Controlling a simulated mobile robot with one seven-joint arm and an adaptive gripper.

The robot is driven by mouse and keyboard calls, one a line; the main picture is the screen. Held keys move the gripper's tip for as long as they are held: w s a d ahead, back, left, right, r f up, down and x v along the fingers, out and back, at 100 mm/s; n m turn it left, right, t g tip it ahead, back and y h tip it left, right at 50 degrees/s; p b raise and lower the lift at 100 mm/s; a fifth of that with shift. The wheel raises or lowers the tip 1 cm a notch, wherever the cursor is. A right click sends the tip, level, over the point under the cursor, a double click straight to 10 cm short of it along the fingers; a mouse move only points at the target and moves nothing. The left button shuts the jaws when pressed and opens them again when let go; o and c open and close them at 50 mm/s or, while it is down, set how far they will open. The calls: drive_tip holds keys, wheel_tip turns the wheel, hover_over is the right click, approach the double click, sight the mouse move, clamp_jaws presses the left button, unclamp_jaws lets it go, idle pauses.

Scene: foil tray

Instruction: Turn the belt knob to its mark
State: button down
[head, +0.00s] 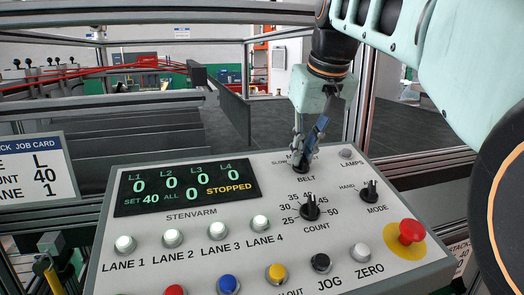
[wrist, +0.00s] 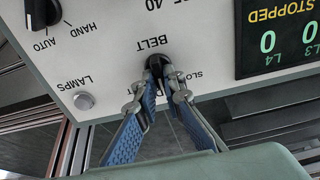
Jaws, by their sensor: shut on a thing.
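The black belt knob (head: 301,169) sits on the sloping grey control panel (head: 190,262), just above the word BELT. In the wrist view the knob (wrist: 155,62) shows between the fingertips, upside down with the panel. My gripper (head: 308,148) comes down from above and is shut on the knob; its blue-padded fingers close in on it in the wrist view (wrist: 160,88). The word SLOW shows beside the knob. The other belt labels are mostly hidden by the fingers, and I cannot tell where the knob's pointer stands.
The count knob (head: 310,208) and mode knob (head: 370,191) are close by. A red stop button (head: 411,232) is at the right. The display (head: 187,186) reads STOPPED, SET 40. A job card (head: 35,170) at the left reads L, 40, 1. Coloured buttons line the front.

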drive_tip(key=shift+n, duration=0.4)
drive_tip(key=n+p, duration=0.1)
drive_tip(key=n, duration=0.2)
drive_tip(key=shift+r+n+p, duration=0.1)
drive_tip(key=shift+n+p, duration=0.3)
drive_tip(key=n, duration=0.2)
drive_tip(key=n+p, duration=0.1)
drive_tip(key=n, duration=0.2)
drive_tip(key=shift+s+a+g+y, duration=0.1)
drive_tip(key=shift+a+g+y, duration=0.05)
drive_tip(key=shift+g+y, duration=0.2)
drive_tip(key=shift+n, duration=0.4)
drive_tip(key=c, duration=2)
unclamp_jaws()
drive_tip(key=shift+c, duration=0.2)
drive_tip(key=v, duration=1.1)
drive_tip(key=shift+s+r, duration=0.2)
drive_tip(key=shift+r, duration=0.15)
